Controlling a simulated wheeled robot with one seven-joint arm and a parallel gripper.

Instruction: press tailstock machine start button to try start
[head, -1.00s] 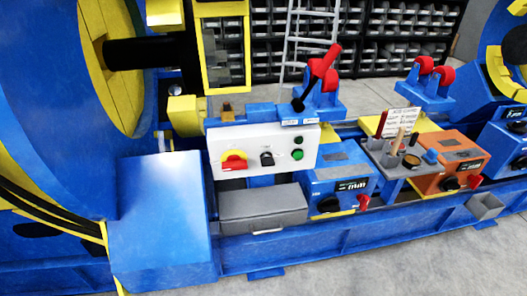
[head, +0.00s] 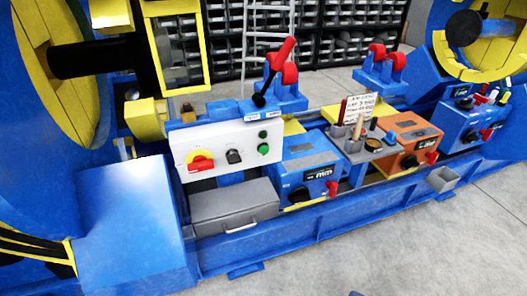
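A white control panel (head: 222,147) stands at centre left in the head view. It carries a red and yellow rotary switch (head: 201,162), a black knob (head: 234,156), a green round button (head: 263,149) and a darker green round part (head: 263,134) above it. At the right, a blue machine (head: 425,95) with a yellow ring face (head: 458,65) has a blue box (head: 468,124) with a dial and a red handle at its front. I cannot tell which part is the tailstock start button. My gripper is not in view.
A large blue and yellow wheel machine (head: 35,100) fills the left. A grey drawer box (head: 234,207), a blue box (head: 309,176) and an orange box (head: 404,147) line the blue rail (head: 320,221). The grey floor (head: 420,245) in front is clear.

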